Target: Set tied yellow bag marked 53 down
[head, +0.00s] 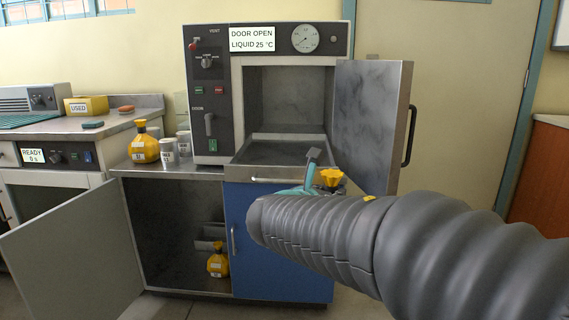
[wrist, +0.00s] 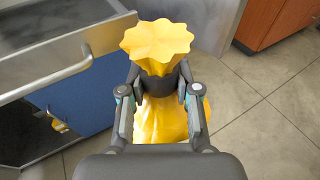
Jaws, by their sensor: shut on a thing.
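My gripper (wrist: 159,80) is shut on the gathered neck of a tied yellow bag (wrist: 157,42). The bag's frilled top rises above the fingers and its body hangs below them; its number is not visible. In the head view the bag's top (head: 331,177) shows in front of the incubator's pulled-out tray, with my gripper (head: 312,172) beside it; my arm hides the rest. Another tied yellow bag (head: 145,144) stands on the steel counter, and one more (head: 217,262) is inside the open lower cupboard. Their labels are too small to read.
The incubator door (head: 372,125) stands open to the right; its display reads DOOR OPEN, LIQUID 25 °C. The pulled-out tray (head: 262,179) looks empty. White cups (head: 168,151) stand beside the counter bag. The cupboard door (head: 75,255) is swung out left. Floor (wrist: 270,85) is clear at right.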

